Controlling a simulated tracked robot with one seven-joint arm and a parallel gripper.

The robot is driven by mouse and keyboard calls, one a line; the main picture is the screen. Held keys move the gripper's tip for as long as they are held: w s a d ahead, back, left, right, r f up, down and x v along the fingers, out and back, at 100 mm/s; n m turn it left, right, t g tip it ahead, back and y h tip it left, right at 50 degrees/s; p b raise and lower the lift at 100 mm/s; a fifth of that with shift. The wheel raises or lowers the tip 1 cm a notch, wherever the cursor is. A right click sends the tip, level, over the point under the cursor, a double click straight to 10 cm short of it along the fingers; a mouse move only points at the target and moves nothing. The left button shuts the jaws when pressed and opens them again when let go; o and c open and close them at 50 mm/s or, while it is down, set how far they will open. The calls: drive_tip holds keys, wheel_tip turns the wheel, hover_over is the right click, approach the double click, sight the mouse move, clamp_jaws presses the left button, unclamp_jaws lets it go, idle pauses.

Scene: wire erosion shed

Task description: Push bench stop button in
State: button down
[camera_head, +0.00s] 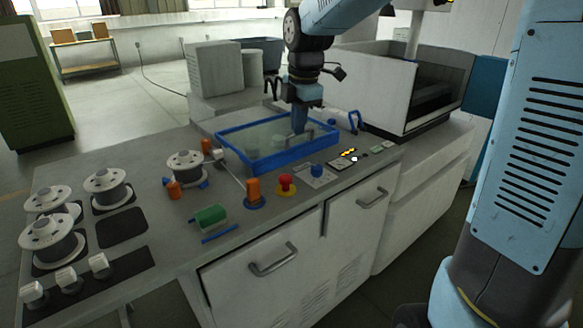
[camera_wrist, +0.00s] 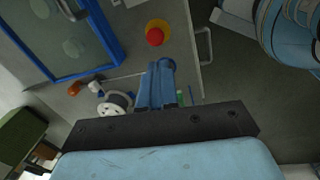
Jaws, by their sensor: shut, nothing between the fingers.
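The bench stop button (camera_head: 286,182) is a red mushroom head on a yellow round base, near the front edge of the grey bench top (camera_head: 165,235). It also shows in the wrist view (camera_wrist: 155,36), just beyond my fingertips and slightly left of them. My gripper (camera_head: 299,130) has blue fingers pointing down in front of the blue-framed tray in the head view, behind the button and apart from it. In the wrist view the fingers (camera_wrist: 162,64) are together and empty. Whether the button head is pressed in cannot be told.
An orange post (camera_head: 253,190) on a blue base stands left of the button, and a blue knob (camera_head: 316,170) sits right of it. The blue-framed tray (camera_head: 285,159) lies behind.

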sight(286, 177)
drive_tip(key=shift+w+a+f+n, duration=0.35)
drive_tip(key=shift+w+a+n, duration=0.35)
drive_tip(key=shift+n, duration=0.1)
drive_tip(key=shift+f, duration=0.1)
drive_tip(key=f, duration=0.9)
drive_tip(key=w+a+f, duration=0.1)
drive_tip(key=f, duration=0.3)
drive_tip(key=shift+w+a+f, duration=0.1)
drive_tip(key=shift+f, duration=0.3)
